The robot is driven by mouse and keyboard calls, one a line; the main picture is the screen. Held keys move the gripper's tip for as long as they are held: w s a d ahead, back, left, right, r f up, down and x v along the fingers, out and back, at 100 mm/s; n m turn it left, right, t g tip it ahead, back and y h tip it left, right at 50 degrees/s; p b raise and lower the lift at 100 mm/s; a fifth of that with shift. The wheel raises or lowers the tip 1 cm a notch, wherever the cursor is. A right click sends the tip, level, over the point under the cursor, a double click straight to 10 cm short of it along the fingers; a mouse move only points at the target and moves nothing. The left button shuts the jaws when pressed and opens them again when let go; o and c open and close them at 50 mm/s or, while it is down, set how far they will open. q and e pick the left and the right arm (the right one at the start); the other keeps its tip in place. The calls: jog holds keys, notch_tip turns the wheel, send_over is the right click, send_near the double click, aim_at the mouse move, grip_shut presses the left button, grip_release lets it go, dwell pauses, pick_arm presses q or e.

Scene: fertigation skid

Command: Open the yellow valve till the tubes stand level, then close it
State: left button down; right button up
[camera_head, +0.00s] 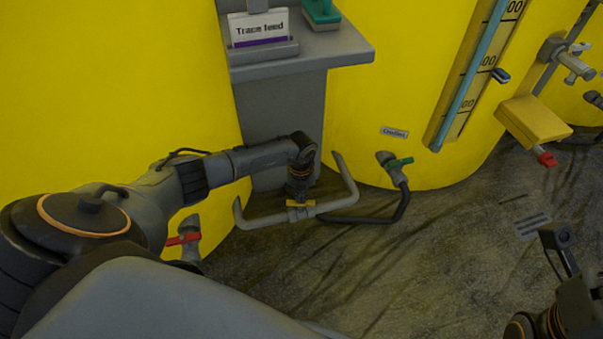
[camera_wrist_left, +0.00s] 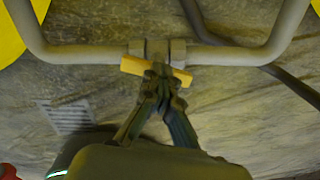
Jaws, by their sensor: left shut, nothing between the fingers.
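The yellow valve handle (camera_head: 310,203) sits on a grey pipe (camera_head: 262,220) that runs low between two yellow tanks. In the left wrist view the handle (camera_wrist_left: 131,65) lies nearly along the pipe, slightly tilted. My left gripper (camera_head: 299,196) is above the valve, pointing down. In the left wrist view its fingertips (camera_wrist_left: 160,72) are together at the middle of the handle, with nothing between them; I cannot tell whether they touch it. One teal sight tube (camera_head: 474,75) with a numbered scale is on the right tank; its top is cut off. No second tube is in view.
A red-handled valve (camera_head: 183,239) is at the left tank and a green-handled valve (camera_head: 400,162) with a black hose (camera_head: 372,219) at the right. A grey shelf (camera_head: 335,46) holds a "Trace feed" sign (camera_head: 259,28). A yellow block (camera_head: 535,121) juts out right. Part of my right arm shows bottom right.

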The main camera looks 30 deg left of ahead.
pick_arm(q)
jog(key=shift+s+f+n+p, duration=0.55)
jog(key=shift+n+p, duration=0.1)
jog(key=shift+n, duration=0.25)
jog(key=shift+d, duration=0.15)
jog(key=c, duration=0.8)
grip_release()
jog(key=shift+d+f, duration=0.1)
jog(key=shift+f, duration=0.1)
jog(key=o, duration=0.8)
jog(key=shift+w+r, duration=0.2)
jog(key=shift+w+a+r, duration=0.1)
jog(key=shift+a+r, duration=0.1)
jog(key=shift+r, duration=0.3)
notch_tip(320, 180, up, 11)
